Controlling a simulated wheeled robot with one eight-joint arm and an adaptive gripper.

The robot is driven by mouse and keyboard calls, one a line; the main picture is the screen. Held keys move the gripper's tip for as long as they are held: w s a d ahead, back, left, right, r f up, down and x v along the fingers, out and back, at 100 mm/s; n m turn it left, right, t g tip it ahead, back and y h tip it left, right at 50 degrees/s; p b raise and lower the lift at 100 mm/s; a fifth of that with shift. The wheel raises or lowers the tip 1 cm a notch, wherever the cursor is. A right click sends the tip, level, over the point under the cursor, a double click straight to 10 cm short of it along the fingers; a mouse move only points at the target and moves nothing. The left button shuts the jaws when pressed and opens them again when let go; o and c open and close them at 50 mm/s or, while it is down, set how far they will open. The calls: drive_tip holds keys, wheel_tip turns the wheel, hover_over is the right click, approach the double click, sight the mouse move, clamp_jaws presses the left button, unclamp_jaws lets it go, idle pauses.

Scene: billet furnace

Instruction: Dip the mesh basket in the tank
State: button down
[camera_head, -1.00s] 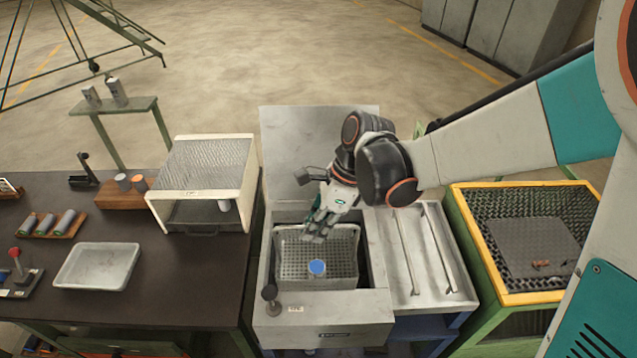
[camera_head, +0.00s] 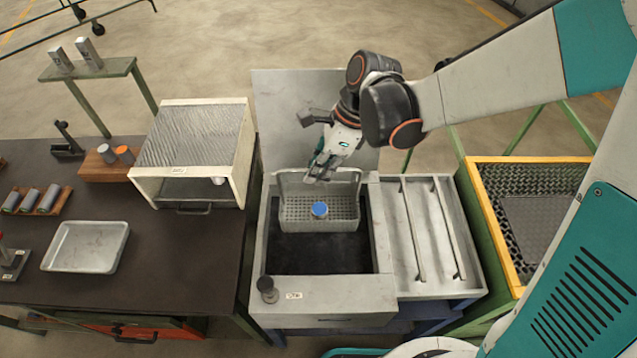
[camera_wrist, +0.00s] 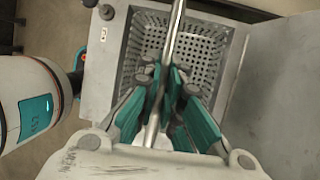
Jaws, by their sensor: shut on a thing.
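The mesh basket (camera_head: 295,211) is a grey perforated tray with a raised handle, and it holds a blue-topped cylinder (camera_head: 319,209). It is at the back part of the tank opening; the dark inside of the tank (camera_head: 263,225) shows in front of it. My gripper (camera_head: 318,172) is at the basket's back, shut on its handle. In the wrist view, my gripper (camera_wrist: 160,85) has its fingers closed around the handle bar, with the perforated basket (camera_wrist: 145,38) beyond. I cannot tell exactly how deep the basket sits.
A drain board with two rails (camera_head: 425,235) adjoins the tank on the right. A raised lid panel (camera_head: 285,110) stands behind. On the left are a white-framed box (camera_head: 190,150) and a pale tray (camera_head: 86,247) on the dark bench. A yellow-rimmed bin (camera_head: 487,215) is far right.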

drive_tip(key=shift+s+f+b, duration=0.2)
drive_tip(key=shift+f+b, duration=2.5)
drive_tip(key=shift+f, duration=2.1)
wheel_tip(320, 180, down, 21)
drive_tip(key=b, duration=1.8)
drive_tip(key=shift+r, duration=0.25)
